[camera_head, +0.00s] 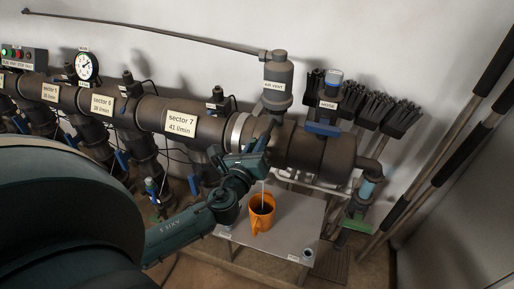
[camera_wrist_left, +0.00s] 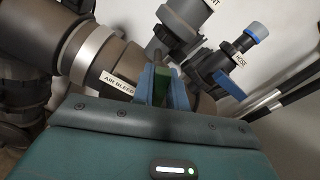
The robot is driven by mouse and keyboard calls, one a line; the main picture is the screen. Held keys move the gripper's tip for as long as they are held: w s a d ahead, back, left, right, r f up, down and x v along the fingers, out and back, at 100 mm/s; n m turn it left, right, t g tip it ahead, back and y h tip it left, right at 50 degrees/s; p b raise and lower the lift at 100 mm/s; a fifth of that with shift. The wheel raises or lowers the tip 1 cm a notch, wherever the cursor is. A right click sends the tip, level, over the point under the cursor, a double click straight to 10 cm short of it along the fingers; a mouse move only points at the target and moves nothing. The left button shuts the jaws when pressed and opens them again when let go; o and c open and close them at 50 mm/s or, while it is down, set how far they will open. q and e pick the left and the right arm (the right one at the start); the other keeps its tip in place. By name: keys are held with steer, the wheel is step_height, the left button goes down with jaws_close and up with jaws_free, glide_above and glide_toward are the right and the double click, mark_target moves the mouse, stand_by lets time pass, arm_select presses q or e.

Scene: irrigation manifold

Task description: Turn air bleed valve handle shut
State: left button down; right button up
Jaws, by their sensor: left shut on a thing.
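The air bleed valve is on the brown main pipe, beside the "AIR BLEED" label (camera_wrist_left: 117,83) in the left wrist view. Its green handle (camera_wrist_left: 161,86) stands between the two blue fingers of my left gripper (camera_wrist_left: 162,90), which is shut on it. In the head view my left gripper (camera_head: 266,142) reaches up to the pipe just right of the pale clamp ring, below the air vent (camera_head: 278,80). The gripper hides the valve there. A thin pale line runs from below the gripper into an orange jug (camera_head: 257,222). My right gripper is not in view.
The jug stands on a low grey table (camera_head: 290,222) under the pipe. A blue-handled hose valve (camera_head: 322,128) is right of the vent. Brushes (camera_head: 398,118) and poles (camera_head: 480,130) lean at the wall on the right. The "sector 7" pipe (camera_head: 181,122) runs left.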

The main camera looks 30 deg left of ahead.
arm_select(q)
steer(key=shift+a+f+n+b, duration=0.1)
steer(key=shift+f+n+b, duration=0.15)
steer(key=shift+n, duration=0.75)
steer(key=n+b, duration=0.1)
steer(key=n, duration=0.1)
steer(key=shift+a+n, duration=0.15)
steer(key=shift+n, duration=0.25)
steer(key=shift+s+a+f+n+b, duration=0.1)
steer(key=shift+f+n+b, duration=0.15)
steer(key=shift+n, duration=1.15)
steer(key=shift+w+a+f+n+b, duration=0.1)
steer(key=shift+n+b, duration=0.2)
steer(key=shift+n, duration=1.1)
steer(key=shift+s+f+n+b, duration=0.1)
steer(key=shift+f+n+b, duration=0.15)
steer(key=shift+n, duration=1.15)
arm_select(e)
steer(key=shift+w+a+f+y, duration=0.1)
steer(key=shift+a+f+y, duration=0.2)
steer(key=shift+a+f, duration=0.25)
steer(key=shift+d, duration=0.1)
arm_select(q)
steer(key=c, duration=1.4)
jaws_free()
